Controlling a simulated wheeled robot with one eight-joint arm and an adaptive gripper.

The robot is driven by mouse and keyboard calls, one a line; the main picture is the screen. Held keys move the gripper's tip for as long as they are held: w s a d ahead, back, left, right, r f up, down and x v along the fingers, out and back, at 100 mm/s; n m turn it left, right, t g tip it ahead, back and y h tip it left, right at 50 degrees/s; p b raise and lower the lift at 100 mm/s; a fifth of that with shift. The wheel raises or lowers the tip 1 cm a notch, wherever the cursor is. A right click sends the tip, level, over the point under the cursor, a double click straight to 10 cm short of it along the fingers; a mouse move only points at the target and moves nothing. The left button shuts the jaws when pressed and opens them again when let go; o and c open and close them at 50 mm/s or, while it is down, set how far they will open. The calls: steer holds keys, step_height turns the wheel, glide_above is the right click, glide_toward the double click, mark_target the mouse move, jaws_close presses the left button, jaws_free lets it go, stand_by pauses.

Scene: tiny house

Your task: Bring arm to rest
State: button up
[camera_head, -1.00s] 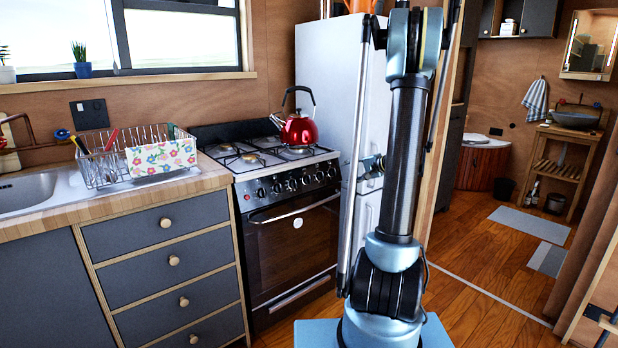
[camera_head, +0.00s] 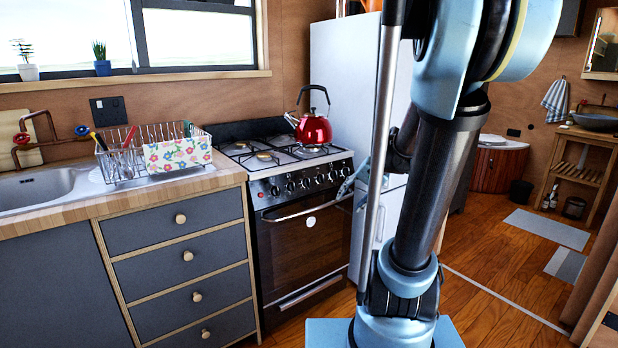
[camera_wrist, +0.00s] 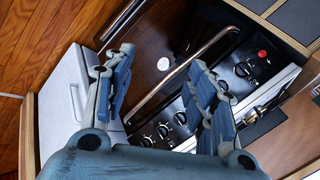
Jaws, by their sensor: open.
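My arm (camera_head: 432,190) stands folded in the right middle of the head view and hides part of the white fridge. My gripper (camera_wrist: 165,95) is open and empty in the wrist view, its two blue-grey fingers apart. Behind the fingers are the oven door, its handle (camera_wrist: 185,72) and the row of stove knobs (camera_wrist: 163,130). No touch between fingers and stove is visible.
The stove (camera_head: 300,225) carries a red kettle (camera_head: 313,128). A dish rack (camera_head: 150,155) stands on the counter left of it, above grey drawers (camera_head: 185,255). The white fridge (camera_head: 345,75) is right of the stove. Wooden floor (camera_head: 490,270) is open toward the bathroom at right.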

steer(key=s+d+f+n+g+h, duration=0.1)
steer(key=s+d+f+n+h, duration=0.1)
steer(key=s, duration=0.8)
steer(key=s+d+f+n+g+h, duration=0.1)
steer(key=s+f, duration=0.4)
steer(key=s, duration=0.5)
steer(key=shift+s+d+f+n+h, duration=0.25)
steer(key=shift+d+n+h, duration=0.25)
steer(key=shift+d+h, duration=0.45)
steer(key=shift+a, duration=0.1)
